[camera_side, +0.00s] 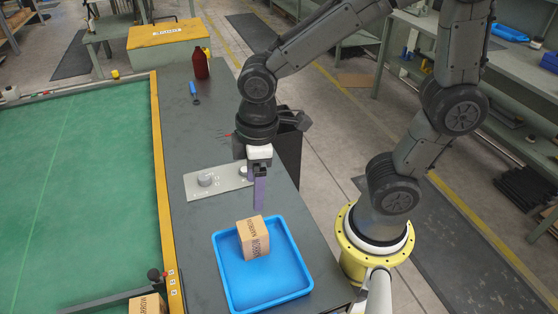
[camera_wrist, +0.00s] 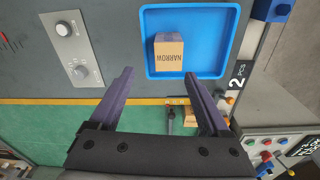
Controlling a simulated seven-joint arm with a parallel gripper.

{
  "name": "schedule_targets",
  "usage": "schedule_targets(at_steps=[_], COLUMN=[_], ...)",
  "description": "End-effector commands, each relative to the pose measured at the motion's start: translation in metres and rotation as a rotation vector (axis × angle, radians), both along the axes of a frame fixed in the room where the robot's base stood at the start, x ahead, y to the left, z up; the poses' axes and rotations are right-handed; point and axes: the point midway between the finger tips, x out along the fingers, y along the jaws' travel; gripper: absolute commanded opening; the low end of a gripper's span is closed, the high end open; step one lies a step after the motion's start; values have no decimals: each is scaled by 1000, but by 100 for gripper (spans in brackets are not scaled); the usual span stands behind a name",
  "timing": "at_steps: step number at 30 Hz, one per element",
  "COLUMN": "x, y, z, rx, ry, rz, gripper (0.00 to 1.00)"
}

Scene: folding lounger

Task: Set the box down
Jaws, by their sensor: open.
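A brown cardboard box (camera_side: 253,237) with dark printing sits in a blue tray (camera_side: 289,290). My gripper (camera_side: 259,207) is above the table, behind the tray in the side view, and apart from the box. Its two purple fingers (camera_wrist: 160,86) are spread wide in the wrist view, with nothing between them.
A grey control panel with knobs (camera_side: 218,183) lies on the dark table beside my gripper. A green surface with a yellow edge (camera_side: 160,160) is at left. Another box (camera_side: 147,304) shows at the bottom. A red bottle (camera_side: 201,64) and a blue-handled tool (camera_side: 194,91) stand farther back.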

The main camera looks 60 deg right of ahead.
Motion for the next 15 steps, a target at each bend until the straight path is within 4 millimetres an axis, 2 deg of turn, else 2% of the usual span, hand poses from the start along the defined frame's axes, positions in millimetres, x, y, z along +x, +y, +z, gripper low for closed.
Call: schedule_targets(at_steps=[1, 3, 6, 10, 15], x=[-4, -14, -32, -57, -74], y=[-13, -32, -56, -77, -88], z=[18, 40, 65, 84, 93], rx=[22, 50, 88, 129, 156], ry=[-53, -121, -218, -319, -386], rz=[-75, -191, -353, -520, -630], gripper=[81, 81, 81, 81, 81])
